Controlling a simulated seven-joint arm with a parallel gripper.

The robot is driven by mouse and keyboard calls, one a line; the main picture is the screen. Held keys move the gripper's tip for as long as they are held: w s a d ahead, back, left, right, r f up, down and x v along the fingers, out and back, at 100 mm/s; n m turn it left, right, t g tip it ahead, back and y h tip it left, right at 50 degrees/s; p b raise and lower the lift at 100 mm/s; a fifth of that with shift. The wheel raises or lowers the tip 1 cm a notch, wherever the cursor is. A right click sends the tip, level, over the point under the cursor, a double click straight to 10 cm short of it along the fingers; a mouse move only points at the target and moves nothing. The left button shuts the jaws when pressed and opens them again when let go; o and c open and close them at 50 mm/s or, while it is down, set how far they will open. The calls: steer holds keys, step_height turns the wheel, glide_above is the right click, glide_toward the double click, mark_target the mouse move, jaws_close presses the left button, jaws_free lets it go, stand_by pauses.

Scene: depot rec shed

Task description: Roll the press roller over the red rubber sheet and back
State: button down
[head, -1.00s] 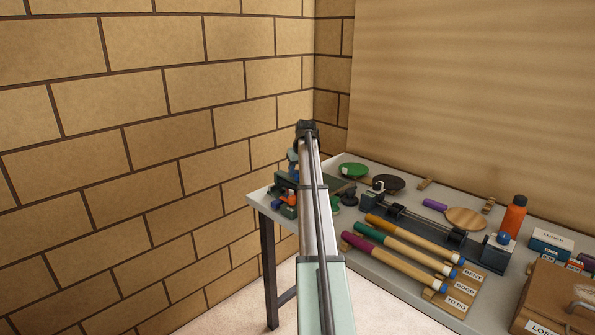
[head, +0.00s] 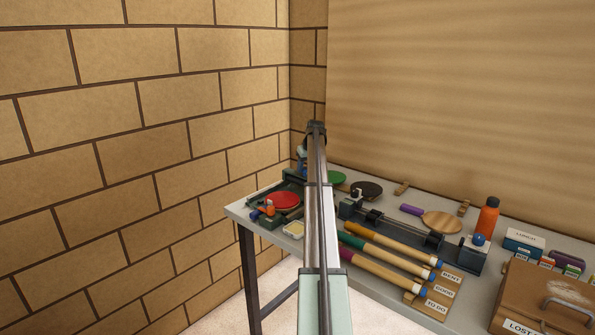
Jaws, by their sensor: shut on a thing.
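The red rubber sheet (head: 284,200) is a round red face lying flat in a dark press bed (head: 262,197) at the table's left end. My gripper (head: 302,164) is at the far end of my arm, near the back of the bed. My arm hides most of it, and its fingertips cannot be made out. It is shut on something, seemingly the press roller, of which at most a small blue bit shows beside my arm. Whether the roller touches the sheet cannot be seen.
Right of my arm are a green disc (head: 336,177), a black disc (head: 367,190), a dark rail fixture (head: 400,229) and several long-handled rods. A brick wall stands at left.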

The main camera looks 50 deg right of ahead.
steer(key=shift+d, duration=0.5)
steer(key=c, duration=0.6)
jaws_free()
steer(key=v, duration=1.3)
steer(key=shift+s+r, duration=0.25)
steer(key=shift+r, duration=0.05)
